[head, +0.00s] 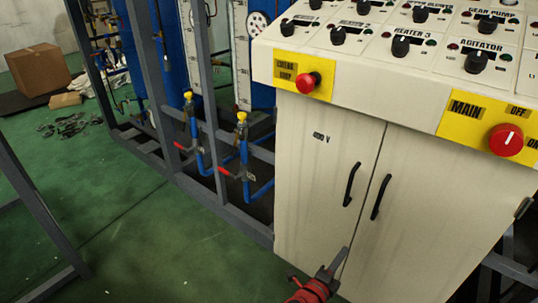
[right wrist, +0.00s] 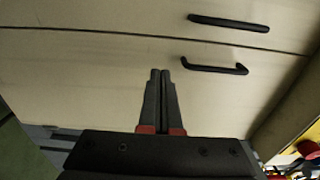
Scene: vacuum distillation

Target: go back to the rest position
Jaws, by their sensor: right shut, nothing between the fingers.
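My right gripper (head: 335,265) comes in at the bottom middle of the head view, in front of the lower part of the cream control cabinet (head: 315,190). In the right wrist view the gripper (right wrist: 160,75) is shut, its two dark fingers side by side with nothing between them. The cabinet doors (right wrist: 80,75) lie behind the fingertips. I cannot tell whether the fingertips touch them. My left gripper is not in view.
The cabinet has two black door handles (head: 352,184), a red emergency stop (head: 307,83), a red main switch (head: 505,140) and several knobs on top. A grey frame with blue pipes (head: 197,150) stands left of it. The green floor (head: 140,220) at left is mostly clear.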

